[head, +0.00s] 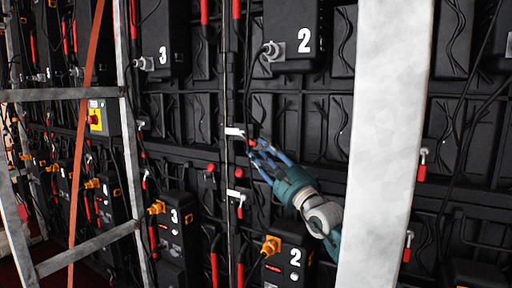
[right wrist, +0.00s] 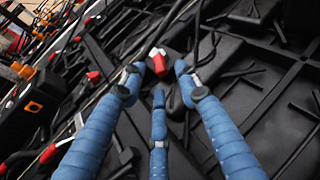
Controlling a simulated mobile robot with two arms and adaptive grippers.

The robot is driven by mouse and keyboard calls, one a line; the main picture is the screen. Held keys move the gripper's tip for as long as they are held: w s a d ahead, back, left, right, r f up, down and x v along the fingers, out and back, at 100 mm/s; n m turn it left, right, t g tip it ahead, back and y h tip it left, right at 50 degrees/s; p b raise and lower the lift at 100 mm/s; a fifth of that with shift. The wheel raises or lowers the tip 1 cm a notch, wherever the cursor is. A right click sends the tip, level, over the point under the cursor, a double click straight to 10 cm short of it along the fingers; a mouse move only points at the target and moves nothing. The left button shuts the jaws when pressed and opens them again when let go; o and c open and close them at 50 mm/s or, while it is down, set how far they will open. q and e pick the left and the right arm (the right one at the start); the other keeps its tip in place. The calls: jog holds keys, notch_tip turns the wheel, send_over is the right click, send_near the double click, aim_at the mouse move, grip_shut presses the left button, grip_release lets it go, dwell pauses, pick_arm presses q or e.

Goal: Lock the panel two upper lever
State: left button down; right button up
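Panel two is marked by a black box with a white "2" (head: 297,30) at the top and another "2" box (head: 288,262) below. Its upper lever, a white bracket with a red tip (head: 236,132), sits on the frame seam between the boxes. My right gripper (head: 258,154) has its blue fingers reaching toward that lever from the lower right. In the right wrist view the fingers (right wrist: 155,84) are spread, with a red and white lever end (right wrist: 158,61) just beyond and between their tips. Contact cannot be told. My left gripper is not in view.
A lower white lever (head: 236,194) with a red handle sits below on the same seam. A broad pale upright beam (head: 385,150) stands at the right, partly covering my arm. A grey metal frame (head: 128,120) stands at the left. Cables hang around the panels.

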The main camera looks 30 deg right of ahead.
aim_at(255, 146)
jog(key=shift+x, duration=1.55)
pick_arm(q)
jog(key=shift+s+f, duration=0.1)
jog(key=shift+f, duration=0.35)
pick_arm(e)
grip_shut()
